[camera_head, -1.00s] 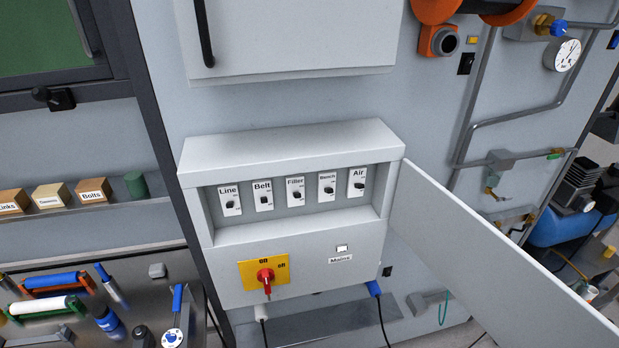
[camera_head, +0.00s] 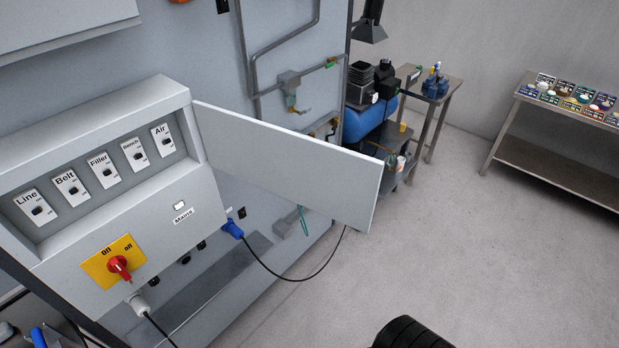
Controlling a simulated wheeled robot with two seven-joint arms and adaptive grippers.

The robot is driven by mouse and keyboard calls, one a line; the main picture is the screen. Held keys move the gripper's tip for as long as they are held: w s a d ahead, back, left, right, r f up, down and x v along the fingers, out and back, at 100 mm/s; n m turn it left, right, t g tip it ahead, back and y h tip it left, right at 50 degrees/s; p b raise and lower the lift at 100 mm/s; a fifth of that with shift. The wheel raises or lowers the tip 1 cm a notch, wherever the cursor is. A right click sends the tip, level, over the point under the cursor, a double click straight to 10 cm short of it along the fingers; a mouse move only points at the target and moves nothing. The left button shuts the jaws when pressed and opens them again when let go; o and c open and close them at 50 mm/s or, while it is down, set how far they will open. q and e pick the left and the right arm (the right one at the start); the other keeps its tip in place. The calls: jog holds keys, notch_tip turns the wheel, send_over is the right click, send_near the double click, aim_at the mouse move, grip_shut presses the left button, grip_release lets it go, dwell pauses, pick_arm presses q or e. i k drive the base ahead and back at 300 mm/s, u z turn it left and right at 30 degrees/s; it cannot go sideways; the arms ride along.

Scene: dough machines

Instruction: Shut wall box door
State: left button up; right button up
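The grey wall box (camera_head: 110,130) is on the left in the head view, with its upper compartment uncovered. A row of labelled switches shows inside, from Line to Air. The box door (camera_head: 290,165) is a flat light panel joined at the right end of the compartment. It stands wide open, reaching out to the right, with its free edge near the picture's middle. Below the compartment are a red rotary switch (camera_head: 119,266) on a yellow plate and a small Mains switch (camera_head: 180,206).
A blue plug (camera_head: 232,229) with a black cable hangs under the box. Pipes (camera_head: 248,60) run on the wall behind the door. A blue compressor (camera_head: 370,120) and a side table (camera_head: 437,92) stand beyond it. Floor (camera_head: 450,230) right of the door is clear.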

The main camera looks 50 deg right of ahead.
aim_at(338, 183)
jog(key=k, duration=0.15)
jog(key=u, duration=2.55)
jog(key=k, duration=2.8)
jog(key=z, duration=1.5)
jog(key=i, duration=1)
jog(key=u, duration=0.75)
